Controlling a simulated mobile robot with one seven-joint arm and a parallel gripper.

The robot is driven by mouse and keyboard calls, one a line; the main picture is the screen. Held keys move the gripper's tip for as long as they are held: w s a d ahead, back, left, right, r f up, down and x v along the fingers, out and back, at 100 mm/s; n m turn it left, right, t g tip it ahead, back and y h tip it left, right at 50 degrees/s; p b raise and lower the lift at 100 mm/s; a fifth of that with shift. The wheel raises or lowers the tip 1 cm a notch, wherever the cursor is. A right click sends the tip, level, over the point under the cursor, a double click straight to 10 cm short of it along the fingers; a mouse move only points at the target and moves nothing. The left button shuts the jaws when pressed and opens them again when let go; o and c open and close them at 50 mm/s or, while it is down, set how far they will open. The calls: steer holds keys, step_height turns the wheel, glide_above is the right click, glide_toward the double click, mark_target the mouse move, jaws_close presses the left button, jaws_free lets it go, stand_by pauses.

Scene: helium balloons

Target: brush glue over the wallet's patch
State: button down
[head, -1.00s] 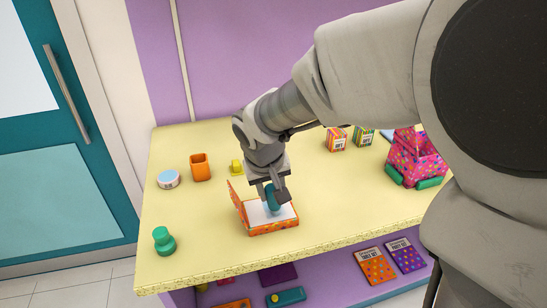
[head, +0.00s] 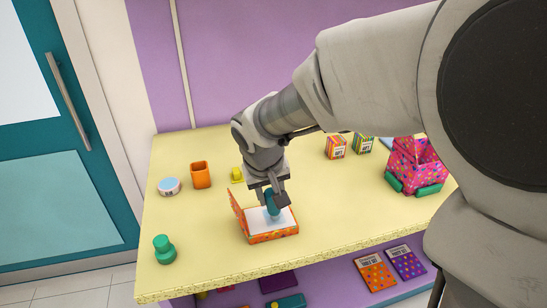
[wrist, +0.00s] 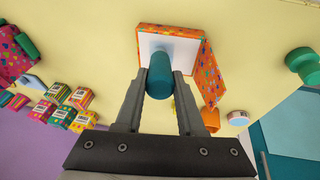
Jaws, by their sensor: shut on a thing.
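An orange patterned case (head: 272,237), which I take to be the wallet, lies open on the table with its flap (head: 236,208) standing up at the left. A white panel (head: 287,218) covers its upper face; I take this for the patch. My gripper (head: 272,198) is shut on a teal cylinder (head: 272,207), likely the glue brush's handle, held upright over the white panel. In the wrist view the teal cylinder (wrist: 160,78) sits between the fingertips, in front of the white panel (wrist: 182,43). Its lower end is hidden, so I cannot tell whether it touches.
On the left stand an orange cup (head: 201,175), a round tin (head: 169,187), a yellow item (head: 237,175) and a green knobbed object (head: 164,249). Small boxes (head: 335,147) and a pink patterned basket (head: 415,168) stand at right. The front right of the table is clear.

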step_height(320, 180, up, 7)
steer(key=p, duration=0.5)
steer(key=shift+s, duration=0.1)
